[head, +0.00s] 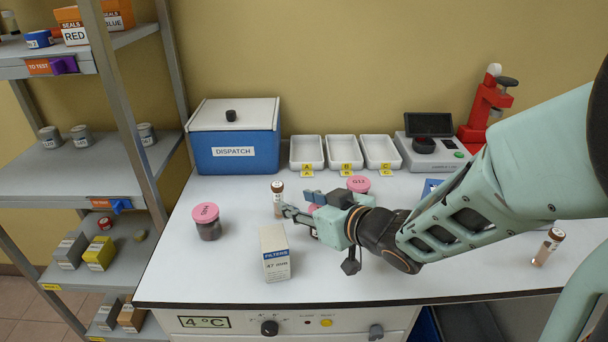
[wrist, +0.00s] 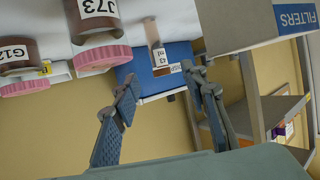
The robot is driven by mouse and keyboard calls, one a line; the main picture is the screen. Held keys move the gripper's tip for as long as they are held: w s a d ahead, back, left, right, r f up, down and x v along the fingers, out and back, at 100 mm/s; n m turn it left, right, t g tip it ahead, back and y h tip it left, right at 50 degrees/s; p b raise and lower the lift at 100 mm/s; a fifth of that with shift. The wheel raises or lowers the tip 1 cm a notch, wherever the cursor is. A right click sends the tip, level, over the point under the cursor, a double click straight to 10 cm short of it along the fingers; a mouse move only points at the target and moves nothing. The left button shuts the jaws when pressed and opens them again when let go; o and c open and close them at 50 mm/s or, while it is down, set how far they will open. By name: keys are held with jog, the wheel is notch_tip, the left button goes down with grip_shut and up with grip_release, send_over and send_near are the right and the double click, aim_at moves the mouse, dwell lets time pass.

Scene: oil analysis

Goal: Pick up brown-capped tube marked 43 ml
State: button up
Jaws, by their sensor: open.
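A slim tube with a brown cap and white label (head: 278,200) stands upright on the white worktop, left of my gripper. In the wrist view, which is upside down, the tube (wrist: 158,52) carries a label reading 43 ml. My gripper (head: 287,206) is low over the worktop, fingers pointing left towards the tube. In the wrist view my open gripper (wrist: 160,80) shows the tube between the lines of its two fingers, near the tips. I cannot tell whether a finger touches it. Another brown-capped tube (head: 547,248) stands at the far right, its marking too small to read.
A FILTERS box (head: 275,256) stands close in front of my gripper. Pink-lidded jars G04 (head: 207,222), G13 (head: 358,184) and J73 (wrist: 97,20) stand around. The blue DISPATCH box (head: 235,150) and white trays (head: 345,152) are at the back.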

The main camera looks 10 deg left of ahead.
aim_at(281, 194)
jog(key=b+x, duration=0.1)
jog(key=x, duration=0.3)
jog(key=shift+a+f, duration=0.1)
jog(key=shift+f, duration=0.1)
jog(key=shift+r+b+x, duration=0.1)
jog(key=shift+b+x, duration=0.1)
jog(key=shift+x, duration=1.25)
jog(key=shift+r+b+x, duration=0.15)
jog(key=shift+x, duration=1.3)
jog(key=shift+w, duration=0.2)
jog(key=shift+c, duration=0.4)
grip_shut()
